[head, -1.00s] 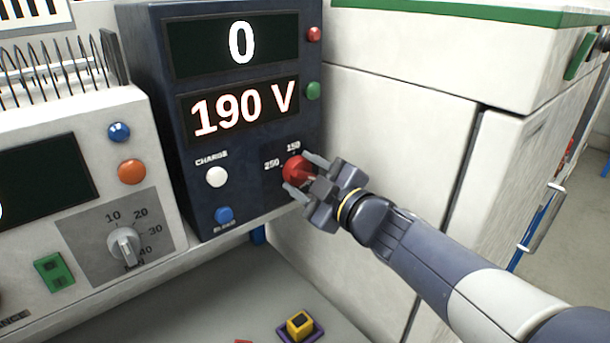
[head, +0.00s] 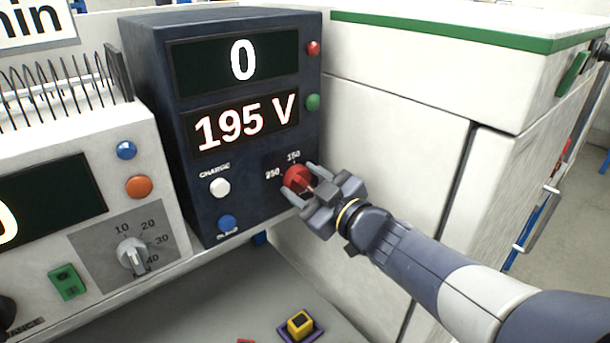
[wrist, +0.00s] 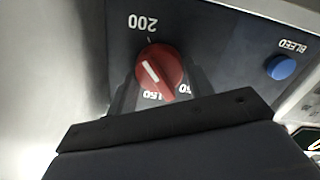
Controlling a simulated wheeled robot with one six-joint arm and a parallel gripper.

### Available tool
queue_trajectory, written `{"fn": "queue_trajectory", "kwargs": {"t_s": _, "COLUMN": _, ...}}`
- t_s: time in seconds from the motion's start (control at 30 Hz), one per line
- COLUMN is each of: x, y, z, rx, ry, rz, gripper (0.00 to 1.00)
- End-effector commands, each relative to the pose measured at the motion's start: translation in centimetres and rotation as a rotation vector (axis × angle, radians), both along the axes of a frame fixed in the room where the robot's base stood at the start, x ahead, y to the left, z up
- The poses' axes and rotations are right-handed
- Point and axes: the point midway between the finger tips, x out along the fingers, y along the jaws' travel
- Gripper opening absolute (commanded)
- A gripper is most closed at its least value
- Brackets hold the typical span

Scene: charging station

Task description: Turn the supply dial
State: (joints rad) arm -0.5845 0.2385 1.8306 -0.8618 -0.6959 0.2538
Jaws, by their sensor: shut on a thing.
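The red supply dial (head: 298,179) is at the lower right of the dark blue supply box (head: 148,100). Its lower display (head: 242,125) reads 195 V and the upper one (head: 241,61) reads 0. My gripper (head: 302,184) is shut on the dial, with one finger on either side of it. In the wrist view the dial (wrist: 160,72) shows a white pointer line, set at a slant. The labels 200, 150 and a partly hidden 250 surround it. My gripper body covers the lower part of that view.
A white CHARGE button (head: 220,187) and a blue BLEED button (head: 227,223) sit left of the dial. A white device (head: 90,165) with a grey knob (head: 133,254) stands at left. A white cabinet (head: 395,130) is close on the right. A yellow block (head: 300,323) lies below.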

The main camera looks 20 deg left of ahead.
Motion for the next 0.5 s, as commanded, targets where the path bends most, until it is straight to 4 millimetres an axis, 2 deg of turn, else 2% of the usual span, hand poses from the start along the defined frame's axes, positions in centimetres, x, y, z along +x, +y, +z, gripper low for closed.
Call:
{"fn": "queue_trajectory", "kwargs": {"t_s": 0.2, "x": 0.04, "y": -0.02, "z": 0.13, "rx": 0.051, "ry": 0.1, "rz": -0.001, "gripper": 0.27}}
{"fn": "queue_trajectory", "kwargs": {"t_s": 0.5, "x": 0.04, "y": -0.02, "z": 0.05, "rx": 0.081, "ry": 0.154, "rz": 0.0, "gripper": 0.27}}
